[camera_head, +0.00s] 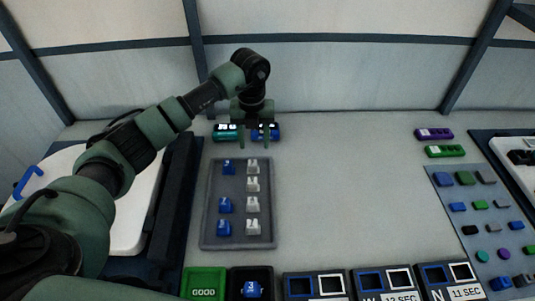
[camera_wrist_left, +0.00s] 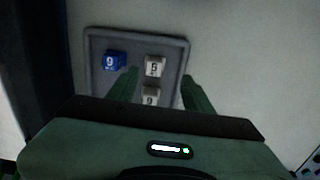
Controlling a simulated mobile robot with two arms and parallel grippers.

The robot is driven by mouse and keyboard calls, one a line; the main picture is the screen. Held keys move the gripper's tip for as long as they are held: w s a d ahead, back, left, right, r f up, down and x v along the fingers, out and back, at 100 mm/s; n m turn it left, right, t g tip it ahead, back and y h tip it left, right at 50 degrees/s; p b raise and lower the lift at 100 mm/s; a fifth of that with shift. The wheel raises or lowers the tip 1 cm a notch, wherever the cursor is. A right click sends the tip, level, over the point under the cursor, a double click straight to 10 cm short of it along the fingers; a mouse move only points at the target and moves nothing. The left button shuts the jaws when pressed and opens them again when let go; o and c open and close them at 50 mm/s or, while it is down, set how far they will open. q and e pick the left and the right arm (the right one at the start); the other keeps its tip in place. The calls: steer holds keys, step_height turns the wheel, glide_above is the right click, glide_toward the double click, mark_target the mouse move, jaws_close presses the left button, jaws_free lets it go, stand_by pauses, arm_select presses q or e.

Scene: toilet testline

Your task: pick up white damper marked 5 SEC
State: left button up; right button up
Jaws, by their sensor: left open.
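The white damper marked 5 (camera_wrist_left: 155,66) sits in the grey tray (camera_wrist_left: 91,85), in the right column at the far end. In the head view this appears to be the far white damper (camera_head: 252,166), whose mark is too small to read. My left gripper (camera_head: 252,136) hangs over the area just behind the tray's far edge. It is open and empty; in the wrist view its fingers (camera_wrist_left: 160,88) point toward the tray, with the damper apart from them. A white damper marked 9 (camera_wrist_left: 150,96) is partly hidden by my gripper.
A blue damper marked 9 (camera_wrist_left: 115,61) is left of the white 5. Green (camera_head: 222,135) and blue (camera_head: 272,134) boxes stand behind the tray by my gripper. Marked bins (camera_head: 318,285) line the front.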

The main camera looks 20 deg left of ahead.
mark_target(252, 161)
arm_select(q)
steer(key=shift+s+a+f, duration=0.15)
steer(key=shift+a+f, duration=0.15)
steer(key=shift+a, duration=0.1)
steer(key=shift+s+a+f+p, duration=0.1)
steer(key=shift+s+f+p, duration=0.15)
steer(key=shift+f, duration=0.35)
steer(key=shift+s+a+f+p, duration=0.15)
steer(key=shift+f+p, duration=0.1)
steer(key=shift+f, duration=0.35)
steer(key=f, duration=0.2)
steer(key=f+p, duration=0.1)
steer(key=shift+w+d+f, duration=0.1)
steer(key=shift+d+f, duration=0.25)
steer(key=shift+d, duration=0.05)
steer(key=shift+f, duration=0.55)
arm_select(e)
steer(key=shift+s+a+r, duration=0.2)
steer(key=shift+r, duration=0.25)
steer(key=shift+s+a+r, duration=0.15)
steer(key=shift+r, duration=0.35)
steer(key=shift+s+a+r, duration=0.2)
steer(key=shift+r, duration=0.25)
arm_select(q)
jaws_close()
